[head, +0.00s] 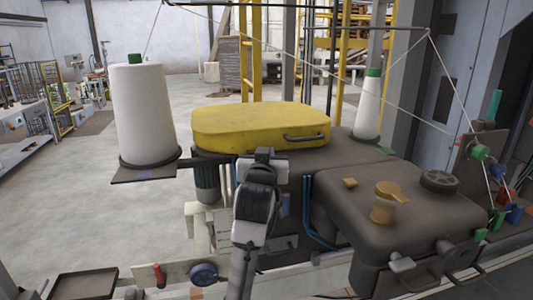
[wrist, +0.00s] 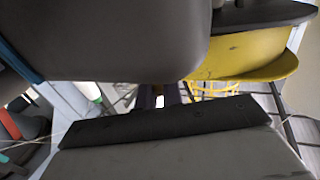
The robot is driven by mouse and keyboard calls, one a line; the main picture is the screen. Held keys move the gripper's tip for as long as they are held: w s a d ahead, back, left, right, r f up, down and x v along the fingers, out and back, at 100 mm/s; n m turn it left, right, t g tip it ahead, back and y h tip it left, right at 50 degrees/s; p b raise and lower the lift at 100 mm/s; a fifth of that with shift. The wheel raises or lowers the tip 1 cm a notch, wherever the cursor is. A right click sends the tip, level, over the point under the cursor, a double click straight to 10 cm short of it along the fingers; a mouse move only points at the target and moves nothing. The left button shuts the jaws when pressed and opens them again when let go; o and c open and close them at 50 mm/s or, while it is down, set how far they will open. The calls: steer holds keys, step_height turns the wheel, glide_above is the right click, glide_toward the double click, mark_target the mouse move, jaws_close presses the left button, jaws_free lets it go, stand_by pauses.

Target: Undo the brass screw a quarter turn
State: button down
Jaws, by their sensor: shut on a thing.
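Brass-coloured fittings stand on the dark machine head at the right: a winged brass piece (head: 388,190) on a round brass post (head: 382,212), and a small brass block (head: 350,182) to their left. I cannot tell for certain which is the brass screw. My gripper (head: 265,156) is in front of the yellow cover (head: 250,124), left of the machine head and apart from these fittings in the picture. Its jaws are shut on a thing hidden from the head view. No brass shows in the wrist view, where a large dark rounded body (wrist: 105,45) fills the upper left.
The machine head (head: 440,212) has a dark knob (head: 440,181) on top. A white thread cone (head: 140,110) stands at the left, another (head: 368,106) behind. Threads run overhead to guides at the right. The cover's handle (head: 305,137) projects near my gripper. Open floor lies left.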

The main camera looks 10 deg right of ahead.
steer(key=shift+n+t+y, duration=0.6)
steer(key=shift+n+y, duration=1.4)
steer(key=shift+y, duration=1.4)
steer(key=c, duration=1.5)
jaws_free()
steer(key=shift+c, duration=0.2)
steer(key=s+b, duration=0.3)
steer(key=s, duration=1)
steer(key=shift+s+b, duration=0.4)
steer(key=shift+d, duration=0.1)
